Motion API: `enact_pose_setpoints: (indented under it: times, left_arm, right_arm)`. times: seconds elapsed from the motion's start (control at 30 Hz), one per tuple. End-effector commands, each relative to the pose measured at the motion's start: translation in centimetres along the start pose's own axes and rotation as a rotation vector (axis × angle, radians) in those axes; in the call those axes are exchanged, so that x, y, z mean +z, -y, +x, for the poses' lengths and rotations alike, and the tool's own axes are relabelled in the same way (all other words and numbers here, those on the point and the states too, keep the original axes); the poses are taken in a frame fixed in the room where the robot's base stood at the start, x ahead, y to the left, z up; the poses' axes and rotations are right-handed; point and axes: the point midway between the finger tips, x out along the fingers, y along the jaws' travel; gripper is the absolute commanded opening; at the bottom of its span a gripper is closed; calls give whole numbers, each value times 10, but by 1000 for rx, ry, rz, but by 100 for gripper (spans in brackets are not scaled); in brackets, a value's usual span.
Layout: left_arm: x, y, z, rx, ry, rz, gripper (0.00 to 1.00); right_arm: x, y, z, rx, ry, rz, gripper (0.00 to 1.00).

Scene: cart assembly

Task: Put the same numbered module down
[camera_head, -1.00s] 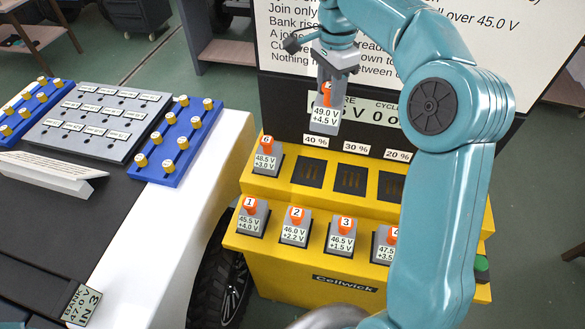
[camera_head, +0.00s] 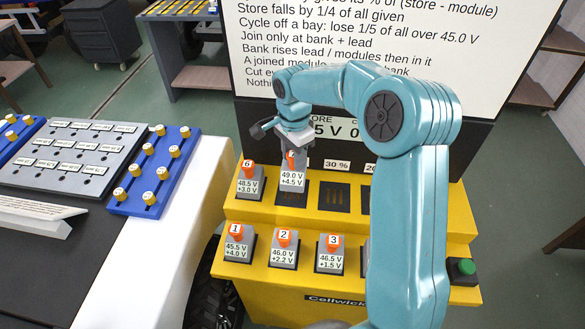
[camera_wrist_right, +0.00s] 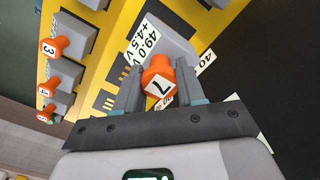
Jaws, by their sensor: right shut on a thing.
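The grey module 7 (camera_head: 292,181), labelled 49.0 V and +4.5 V, is upright at the left bay of the yellow cart's upper row, right of module 6 (camera_head: 250,186). Whether it is fully seated cannot be told. My right gripper (camera_head: 293,154) is shut on its orange knob; the wrist view shows the knob marked 7 (camera_wrist_right: 158,88) between the two fingers. The module hides most of that bay and, with the gripper, the 40 % label in the head view. My left gripper is not in view.
Modules 1 (camera_head: 236,245), 2 (camera_head: 284,250) and 3 (camera_head: 331,255) stand in the lower row. The 30 % bay (camera_head: 333,197) is empty. My right arm hides the cart's right part. A green button (camera_head: 463,268) sits at right. A bench with blue racks (camera_head: 155,172) is at left.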

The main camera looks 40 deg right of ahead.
Motion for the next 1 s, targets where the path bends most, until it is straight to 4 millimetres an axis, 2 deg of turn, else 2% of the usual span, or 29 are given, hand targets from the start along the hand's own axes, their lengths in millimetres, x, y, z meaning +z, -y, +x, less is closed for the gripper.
enact_pose_setpoints:
  times: [0.17,0.4,0.8,0.83,0.9,1.0]
  left_arm:
    - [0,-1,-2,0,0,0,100]
    - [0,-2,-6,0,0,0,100]
    - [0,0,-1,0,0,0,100]
    - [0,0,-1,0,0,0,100]
    - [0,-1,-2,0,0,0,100]
    - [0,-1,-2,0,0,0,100]
  right_arm:
    - [1,2,15,-1,0,-1,0]
    - [2,2,48,-1,0,-2,0]
    - [2,3,55,-3,-1,-1,0]
    - [2,2,55,-1,0,-2,42]
    - [2,2,54,-1,0,-2,64]
    - [2,2,54,-1,0,-2,64]
